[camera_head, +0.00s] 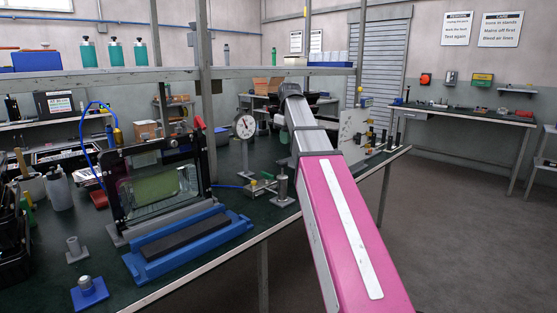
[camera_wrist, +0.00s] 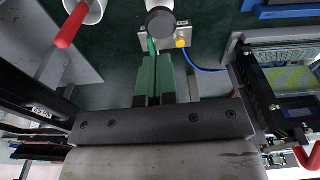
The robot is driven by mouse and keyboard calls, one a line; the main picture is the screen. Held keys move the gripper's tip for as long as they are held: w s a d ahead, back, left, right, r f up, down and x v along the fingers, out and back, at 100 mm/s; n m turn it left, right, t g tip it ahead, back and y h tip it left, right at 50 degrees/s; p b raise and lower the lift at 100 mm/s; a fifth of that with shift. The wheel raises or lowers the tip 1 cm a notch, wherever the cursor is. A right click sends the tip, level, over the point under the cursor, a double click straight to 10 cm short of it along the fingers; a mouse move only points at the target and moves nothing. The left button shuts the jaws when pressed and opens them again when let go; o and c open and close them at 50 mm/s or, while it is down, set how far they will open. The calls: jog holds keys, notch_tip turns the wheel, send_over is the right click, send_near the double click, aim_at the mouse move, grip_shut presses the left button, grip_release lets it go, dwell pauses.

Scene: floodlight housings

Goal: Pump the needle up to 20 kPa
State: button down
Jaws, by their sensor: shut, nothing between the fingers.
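The needle gauge (camera_head: 244,127), a round white dial on a stand, is on the bench in the head view; its reading is too small to tell. The hand pump (camera_head: 282,187), an upright grey cylinder on a small plate, stands in front of it to the right. In the wrist view the pump's dark round top (camera_wrist: 160,22) shows, with a yellow fitting (camera_wrist: 181,42) and blue hose beside it. My gripper (camera_wrist: 153,54) has green fingers, shut and empty, pointing towards the pump plate just below the round top. Whether they touch is unclear. My arm hides the gripper in the head view.
A framed floodlight housing (camera_head: 113,205) stands left of the gauge and shows at right in the wrist view. A blue tray (camera_head: 205,232) lies before it. A red handle (camera_wrist: 70,25) is near the gripper's upper left. A shelf beam (camera_head: 130,76) crosses above the bench.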

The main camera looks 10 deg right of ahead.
aim_at(284, 162)
jog(key=shift+f, duration=0.1)
jog(key=shift+w+a+f, duration=0.1)
jog(key=shift+f, duration=1.65)
jog(key=shift+w+a+f, duration=0.1)
jog(key=shift+f, duration=1.6)
jog(key=shift+f, duration=2.05)
jog(key=shift+s+d+r, duration=0.3)
jog(key=shift+s+d, duration=0.2)
jog(key=shift+s, duration=0.1)
jog(key=shift+s+d+r, duration=0.3)
jog(key=shift+s+d, duration=0.2)
jog(key=shift+s, duration=0.1)
